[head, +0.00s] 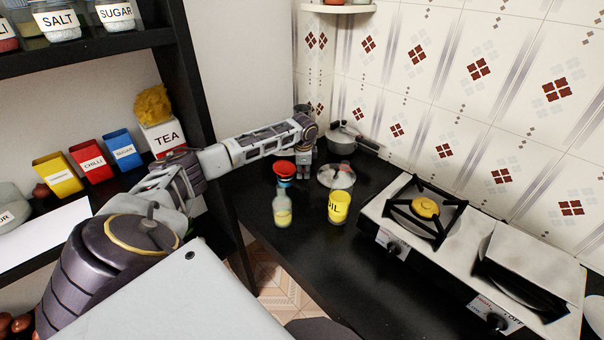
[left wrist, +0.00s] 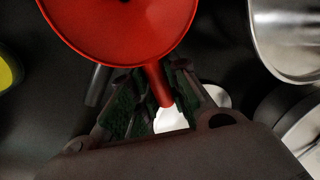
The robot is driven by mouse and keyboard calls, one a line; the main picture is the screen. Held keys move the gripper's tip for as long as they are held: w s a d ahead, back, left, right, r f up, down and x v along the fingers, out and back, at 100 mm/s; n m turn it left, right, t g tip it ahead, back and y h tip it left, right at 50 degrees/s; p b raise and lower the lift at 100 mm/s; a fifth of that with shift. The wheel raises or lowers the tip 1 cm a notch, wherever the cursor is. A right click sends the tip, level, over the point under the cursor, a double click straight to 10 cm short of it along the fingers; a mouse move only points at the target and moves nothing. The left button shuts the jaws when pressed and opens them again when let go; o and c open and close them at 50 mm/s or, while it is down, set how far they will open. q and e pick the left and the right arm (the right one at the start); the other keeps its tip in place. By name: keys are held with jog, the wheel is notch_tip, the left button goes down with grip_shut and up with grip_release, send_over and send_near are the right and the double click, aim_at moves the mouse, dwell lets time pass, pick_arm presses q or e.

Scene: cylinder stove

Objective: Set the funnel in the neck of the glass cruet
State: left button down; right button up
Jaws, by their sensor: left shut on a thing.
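The red funnel (head: 285,168) shows in the head view just left of my left gripper (head: 303,172), behind and above the glass cruet. In the left wrist view my left gripper (left wrist: 152,100) is shut on a narrow red part of the funnel (left wrist: 125,25), whose wide bowl faces the camera. The glass cruet (head: 283,209), pale with yellow liquid low inside, stands upright on the black counter. The funnel is apart from the cruet's neck. The funnel's spout cannot be made out. My right gripper is not in view.
A yellow oil jar (head: 339,208) stands right of the cruet. A metal lid or pan (head: 336,177) and a pot (head: 342,137) are behind it. The stove (head: 408,232) is to the right. A dark shelf (head: 190,80) rises at left. The front counter is clear.

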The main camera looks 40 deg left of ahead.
pick_arm(q)
notch_tip(320, 180, up, 8)
jog(key=shift+f, duration=0.15)
jog(key=shift+r, duration=0.25)
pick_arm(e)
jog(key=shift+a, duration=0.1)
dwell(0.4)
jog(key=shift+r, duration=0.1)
